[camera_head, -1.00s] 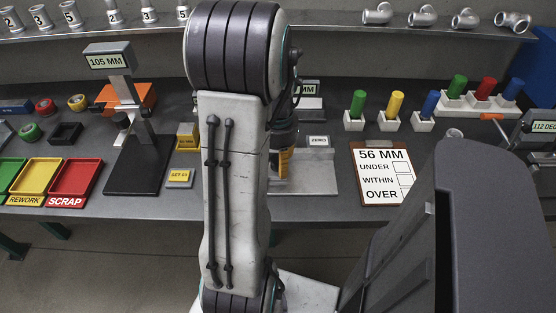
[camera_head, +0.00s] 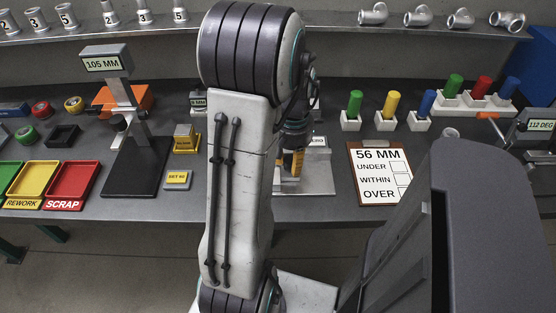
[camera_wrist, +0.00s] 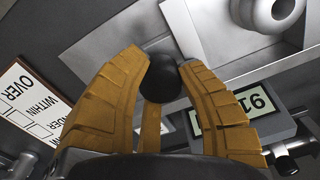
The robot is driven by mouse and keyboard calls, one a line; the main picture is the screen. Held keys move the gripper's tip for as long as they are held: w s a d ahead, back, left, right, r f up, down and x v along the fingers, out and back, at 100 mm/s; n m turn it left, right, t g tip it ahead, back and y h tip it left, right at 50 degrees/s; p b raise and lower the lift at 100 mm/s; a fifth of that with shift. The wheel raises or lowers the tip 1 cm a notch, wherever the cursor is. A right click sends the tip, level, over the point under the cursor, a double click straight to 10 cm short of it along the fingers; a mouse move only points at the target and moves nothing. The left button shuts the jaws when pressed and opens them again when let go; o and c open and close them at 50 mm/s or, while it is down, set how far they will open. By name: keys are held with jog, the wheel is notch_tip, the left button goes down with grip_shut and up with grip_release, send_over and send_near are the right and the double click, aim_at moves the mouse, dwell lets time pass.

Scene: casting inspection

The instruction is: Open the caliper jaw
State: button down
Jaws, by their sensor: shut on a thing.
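My gripper (camera_wrist: 164,62) has its two yellow fingers closed on a round black knob (camera_wrist: 158,84) in the wrist view. In the head view my gripper (camera_head: 289,165) is partly hidden behind my arm. The caliper base plate (camera_head: 317,180) shows right of it. The caliper display (camera_wrist: 252,102) lies beside the right finger, upside down and partly covered. In the head view a small MM display (camera_head: 198,101) peeks out left of my arm. How the knob joins the jaw is hidden.
A clipboard (camera_head: 380,172) reading 56 MM lies to the right. A round metal casting (camera_wrist: 275,12) is at the wrist view's upper right. Colored trays (camera_head: 70,184), a 105 MM gauge (camera_head: 107,64) and a yellow SET block (camera_head: 178,178) stand to the left.

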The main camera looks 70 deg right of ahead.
jog(key=shift+s+d+f, duration=0.15)
jog(key=shift+s+d, duration=0.05)
jog(key=shift+s, duration=0.65)
jog(key=c, duration=1.1)
grip_release()
notch_tip(320, 180, up, 12)
jog(key=shift+r, duration=0.1)
